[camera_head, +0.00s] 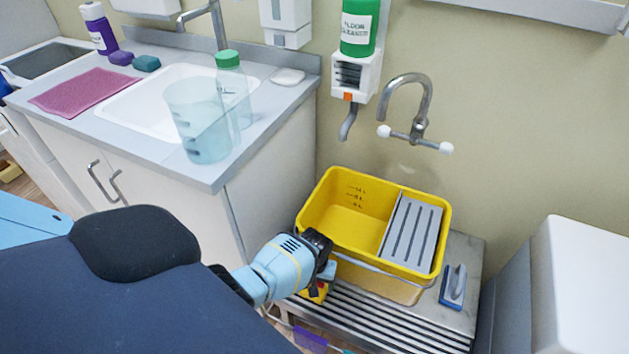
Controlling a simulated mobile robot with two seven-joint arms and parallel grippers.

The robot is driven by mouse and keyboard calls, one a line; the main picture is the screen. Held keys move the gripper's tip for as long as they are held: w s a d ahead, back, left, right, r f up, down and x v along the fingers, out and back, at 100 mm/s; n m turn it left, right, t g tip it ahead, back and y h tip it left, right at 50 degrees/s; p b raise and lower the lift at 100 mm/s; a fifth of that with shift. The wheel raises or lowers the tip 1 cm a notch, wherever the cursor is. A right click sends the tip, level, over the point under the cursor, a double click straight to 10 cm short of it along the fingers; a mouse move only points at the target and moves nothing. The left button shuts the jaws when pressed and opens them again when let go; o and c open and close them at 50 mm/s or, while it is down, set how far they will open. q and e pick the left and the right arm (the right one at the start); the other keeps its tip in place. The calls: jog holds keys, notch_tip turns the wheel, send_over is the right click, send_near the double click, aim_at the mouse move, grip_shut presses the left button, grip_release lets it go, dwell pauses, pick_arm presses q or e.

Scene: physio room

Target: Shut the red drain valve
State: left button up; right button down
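A yellow bucket (345,224) with a grey slotted wringer (411,232) and volume marks inside stands on a slatted metal platform. A small red and yellow part (317,291) shows low at the bucket's front, just below my gripper. It may be the drain valve, but it is mostly hidden and I cannot tell its position. My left gripper (322,262), black on a light blue wrist, is at the bucket's front left side, close to that part. Its fingers are not clear, and I cannot tell whether it touches anything. My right gripper is not in view.
The slatted platform (395,325) holds a blue-handled brush (453,287) right of the bucket. A wall tap (418,125) and a green-bottle dispenser (358,40) are above. A sink cabinet (272,190) stands left; a white box-shaped unit (590,280) stands right.

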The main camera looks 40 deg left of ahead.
pick_arm(q)
jog(key=shift+o, duration=1.2)
jog(key=shift+r, duration=0.15)
notch_tip(320, 180, up, 7)
jog(key=p, duration=0.3)
jog(key=shift+w+p, duration=0.1)
jog(key=shift+p, duration=0.25)
jog(key=shift+r, duration=0.3)
jog(key=shift+s, duration=0.2)
